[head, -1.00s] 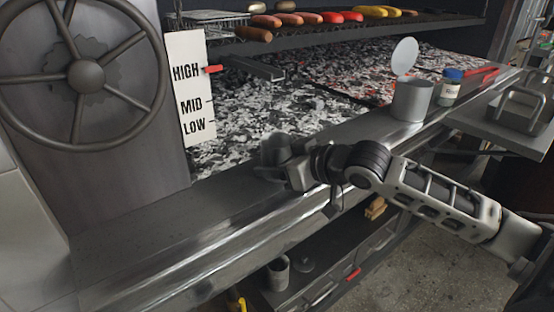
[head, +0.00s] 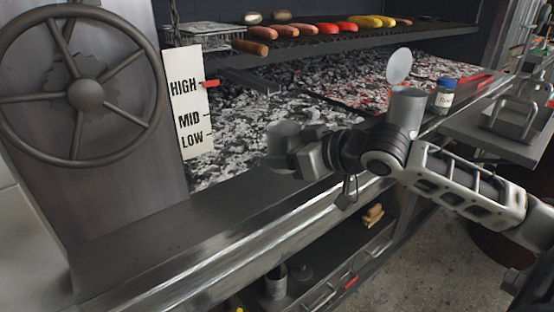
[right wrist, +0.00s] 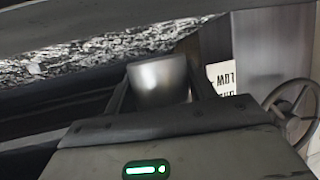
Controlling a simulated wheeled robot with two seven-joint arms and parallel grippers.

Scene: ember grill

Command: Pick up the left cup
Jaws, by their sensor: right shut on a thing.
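A grey metal cup (head: 283,133) is between the fingers of my right gripper (head: 285,152) in the head view. The gripper is shut on it and holds it above the grill's front ledge, in front of the coals. In the right wrist view the cup (right wrist: 158,77) sits between the two fingers of the right gripper (right wrist: 160,92). The fingers partly hide the cup's lower part. My left gripper is in neither view.
Sausages (head: 330,28) lie on the rack above. A handwheel (head: 85,95) is at left. The left ledge is clear.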

